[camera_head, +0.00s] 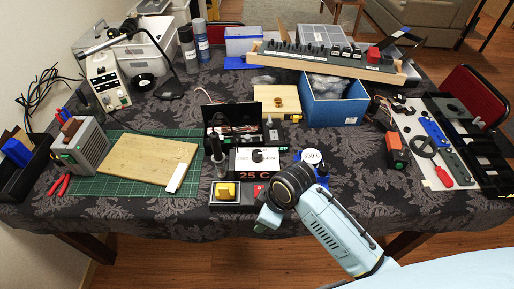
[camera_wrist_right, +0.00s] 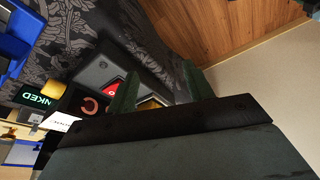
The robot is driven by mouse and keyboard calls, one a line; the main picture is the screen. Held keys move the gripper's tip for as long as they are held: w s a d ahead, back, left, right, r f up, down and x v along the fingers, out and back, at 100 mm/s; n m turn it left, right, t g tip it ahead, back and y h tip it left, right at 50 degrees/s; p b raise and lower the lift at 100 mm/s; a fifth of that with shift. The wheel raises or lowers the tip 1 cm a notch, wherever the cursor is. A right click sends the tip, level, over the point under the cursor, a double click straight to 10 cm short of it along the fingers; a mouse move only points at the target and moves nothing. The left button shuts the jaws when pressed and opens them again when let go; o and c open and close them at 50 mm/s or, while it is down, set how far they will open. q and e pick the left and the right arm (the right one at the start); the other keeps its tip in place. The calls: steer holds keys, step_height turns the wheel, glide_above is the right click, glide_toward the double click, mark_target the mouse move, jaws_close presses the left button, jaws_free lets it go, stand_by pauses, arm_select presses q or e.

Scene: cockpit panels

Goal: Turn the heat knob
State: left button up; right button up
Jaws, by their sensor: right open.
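The heat panel (camera_head: 240,165) is a white-faced box at the middle front of the table. A dark round knob (camera_head: 258,155) stands on it, above a red "25 C" display (camera_head: 255,177). My right gripper (camera_head: 266,222) is in front of the panel and below it in the head view, apart from the knob. In the right wrist view its two fingers (camera_wrist_right: 160,88) are spread with nothing held. Part of the red display (camera_wrist_right: 90,105) shows there, sideways; I cannot make out the knob. My left gripper is in neither view.
A box with a yellow button (camera_head: 226,190) and a red button (camera_head: 259,188) sits just before the panel. A blue object with a "150 C" label (camera_head: 312,157) stands to the right. A wooden board (camera_head: 148,162) lies on the green mat (camera_head: 90,185) at left.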

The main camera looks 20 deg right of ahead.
steer(key=w+a+r+n, duration=0.2)
steer(key=w+r+n, duration=0.2)
steer(key=w, duration=0.1)
steer(key=n+g+h, duration=0.2)
steer(key=n+h, duration=0.1)
steer(key=n, duration=0.4)
glide_toward(257, 153)
step_height(257, 153, down, 9)
steer(key=shift+s+d+b, duration=0.1)
steer(key=shift+d+b, duration=0.05)
steer(key=shift+b, duration=0.35)
steer(key=c, duration=1)
